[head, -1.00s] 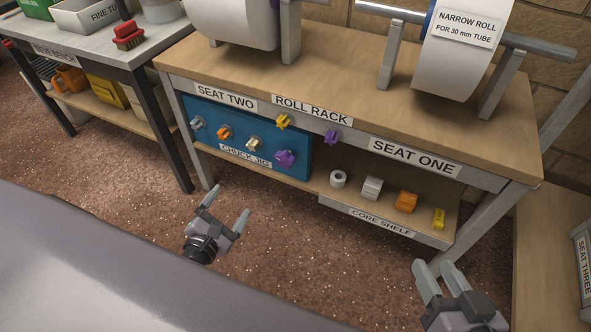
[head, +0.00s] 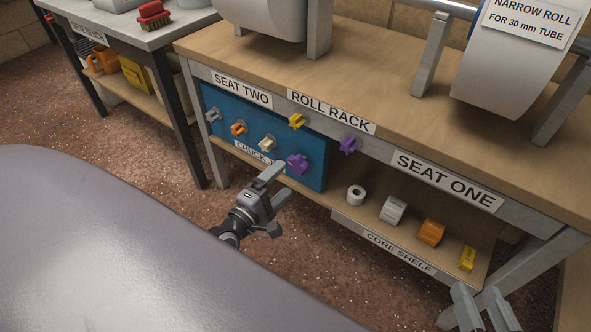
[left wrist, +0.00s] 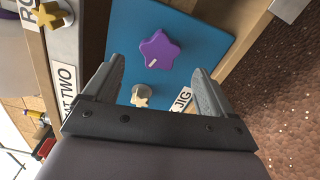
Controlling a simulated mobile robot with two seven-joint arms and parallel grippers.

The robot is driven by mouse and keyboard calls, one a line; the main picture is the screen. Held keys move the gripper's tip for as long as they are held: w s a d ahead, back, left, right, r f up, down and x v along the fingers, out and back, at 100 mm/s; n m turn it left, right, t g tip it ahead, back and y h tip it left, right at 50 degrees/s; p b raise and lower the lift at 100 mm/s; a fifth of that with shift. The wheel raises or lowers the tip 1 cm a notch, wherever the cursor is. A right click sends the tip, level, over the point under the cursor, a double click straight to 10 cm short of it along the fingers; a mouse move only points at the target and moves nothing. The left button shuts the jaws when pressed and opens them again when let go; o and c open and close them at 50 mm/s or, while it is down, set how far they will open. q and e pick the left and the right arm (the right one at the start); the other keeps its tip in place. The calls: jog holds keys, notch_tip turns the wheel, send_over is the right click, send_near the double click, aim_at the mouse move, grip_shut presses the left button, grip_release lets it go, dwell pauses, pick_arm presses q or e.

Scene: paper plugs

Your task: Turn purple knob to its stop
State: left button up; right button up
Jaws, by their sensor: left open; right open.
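A purple star-shaped knob (head: 298,164) sits on the lower right of the blue chuck jig panel. A second purple knob (head: 348,145) sits on the rack's front rail. My left gripper (head: 286,180) is open and empty, just in front of and below the panel's purple knob. In the left wrist view that knob lies ahead, between the open fingers (left wrist: 157,66), apart from them. My right gripper (head: 477,290) is open and empty at the bottom right.
Beige (head: 267,143), orange (head: 238,129) and grey (head: 213,115) knobs line the panel (head: 316,178). A yellow knob (head: 297,121) is on the rail above. Paper rolls stand on the rack top.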

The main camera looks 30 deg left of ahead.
aim_at(295, 168)
pick_arm(q)
jog(key=shift+w+d, duration=0.1)
jog(key=shift+w, duration=0.65)
jog(key=shift+r+m+p, duration=0.25)
jog(key=shift+m+p, duration=0.6)
jog(key=shift+m, duration=0.35)
jog(key=m+p, duration=0.2)
jog(key=m, duration=0.4)
jog(key=shift+p, duration=0.3)
jog(key=m+p, duration=0.1)
jog(key=m, duration=0.1)
jog(key=shift+f+m, duration=0.1)
jog(key=shift+m, duration=0.2)
jog(key=shift+f+m, duration=0.15)
jog(key=shift+m, duration=0.35)
jog(key=shift+w+d+b, duration=0.15)
jog(key=shift+w+b, duration=0.75)
jog(key=shift+w, duration=1.1)
